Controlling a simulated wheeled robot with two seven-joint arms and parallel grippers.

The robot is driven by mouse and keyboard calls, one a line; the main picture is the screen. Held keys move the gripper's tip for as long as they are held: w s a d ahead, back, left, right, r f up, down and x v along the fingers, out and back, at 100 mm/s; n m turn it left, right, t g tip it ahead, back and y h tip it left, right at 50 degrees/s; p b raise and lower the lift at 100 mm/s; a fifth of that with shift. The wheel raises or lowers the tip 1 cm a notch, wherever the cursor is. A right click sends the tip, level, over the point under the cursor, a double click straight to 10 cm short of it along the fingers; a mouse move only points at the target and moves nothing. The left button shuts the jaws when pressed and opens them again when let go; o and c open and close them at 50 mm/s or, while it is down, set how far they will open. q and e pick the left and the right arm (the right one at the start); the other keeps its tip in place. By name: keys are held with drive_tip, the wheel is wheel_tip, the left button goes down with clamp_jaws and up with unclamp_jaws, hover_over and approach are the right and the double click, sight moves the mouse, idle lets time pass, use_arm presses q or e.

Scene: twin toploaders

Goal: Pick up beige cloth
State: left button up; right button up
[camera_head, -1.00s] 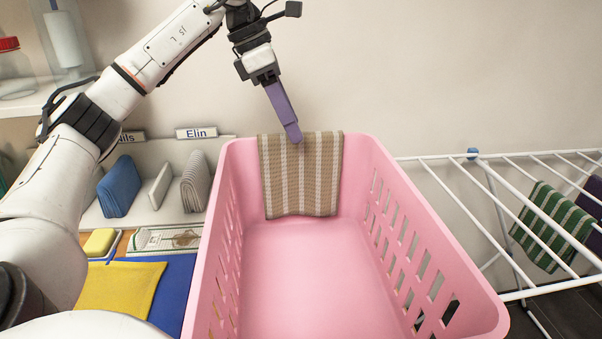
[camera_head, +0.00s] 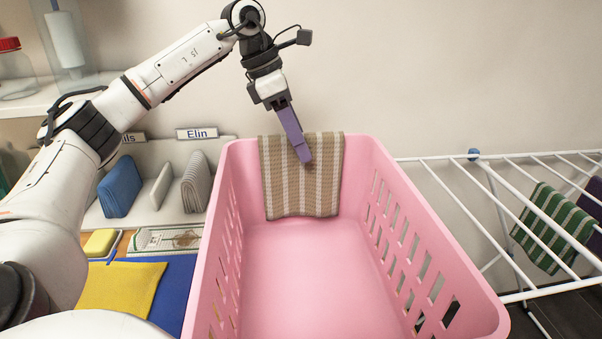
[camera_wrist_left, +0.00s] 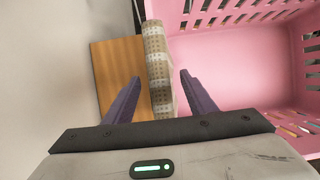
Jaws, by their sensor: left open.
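The beige cloth (camera_head: 290,190) has pale stripes and hangs over the far rim of the pink basket (camera_head: 300,265), its front part down inside. In the left wrist view the cloth (camera_wrist_left: 158,65) runs between the two purple fingers. My left gripper (camera_head: 305,157) is at the upper part of the cloth in the head view. In the left wrist view the left gripper (camera_wrist_left: 157,88) is open, one finger on each side of the cloth, with gaps showing. The cloth's back part is hidden in the head view. My right gripper is not in view.
A white drying rack (camera_head: 480,180) with a green striped cloth (camera_head: 552,225) stands at the right. Folded cloths sit in the organizer under the "Elin" label (camera_head: 197,134). A yellow cloth (camera_head: 120,288) lies at the lower left. The basket floor is clear.

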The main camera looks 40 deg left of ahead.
use_arm(q)
drive_tip(key=shift+f, duration=0.1)
clamp_jaws()
idle(0.3)
